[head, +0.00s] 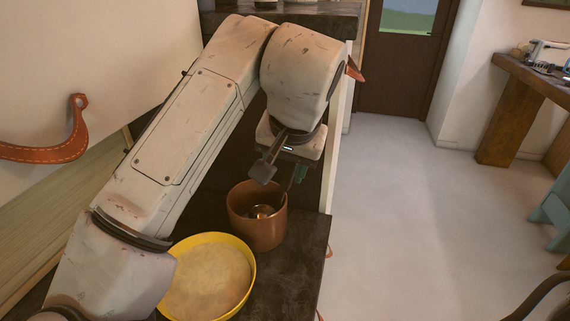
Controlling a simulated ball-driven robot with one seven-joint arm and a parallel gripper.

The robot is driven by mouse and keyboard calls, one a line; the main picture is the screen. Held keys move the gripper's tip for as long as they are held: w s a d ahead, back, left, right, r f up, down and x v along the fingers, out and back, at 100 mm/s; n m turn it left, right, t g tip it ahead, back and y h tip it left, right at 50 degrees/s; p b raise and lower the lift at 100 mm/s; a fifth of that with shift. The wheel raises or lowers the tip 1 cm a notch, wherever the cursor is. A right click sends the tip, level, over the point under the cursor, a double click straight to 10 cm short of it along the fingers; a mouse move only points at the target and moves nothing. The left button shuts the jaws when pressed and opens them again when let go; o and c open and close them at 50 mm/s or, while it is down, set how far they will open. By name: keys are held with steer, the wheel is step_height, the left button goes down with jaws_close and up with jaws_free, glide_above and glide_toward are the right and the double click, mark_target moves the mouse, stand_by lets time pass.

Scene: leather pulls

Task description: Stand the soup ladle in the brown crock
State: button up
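The brown crock (257,232) stands upright on the dark worktop, right of a yellow bowl. A small shiny metal rounded thing (262,211) shows inside it, low down; it looks like the bowl of the soup ladle. I cannot make out the ladle's handle. My gripper (281,174) points down just above the crock's back right rim. Its two fingers stand apart, with nothing clearly seen between them.
A yellow bowl (250,279) with pale contents stands close against the crock's left front. The dark worktop (305,260) is bare to the right, up to its edge. Orange leather pulls stick out at the left (45,150) and beyond my wrist (354,72).

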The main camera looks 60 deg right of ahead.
steer(key=shift+o, duration=0.5)
steer(key=v, duration=1)
steer(key=shift+r, duration=0.35)
steer(key=shift+s+a, duration=0.1)
steer(key=shift+a, duration=0.05)
step_height(320, 180, up, 3)
steer(key=p, duration=0.3)
steer(key=shift+p, duration=0.35)
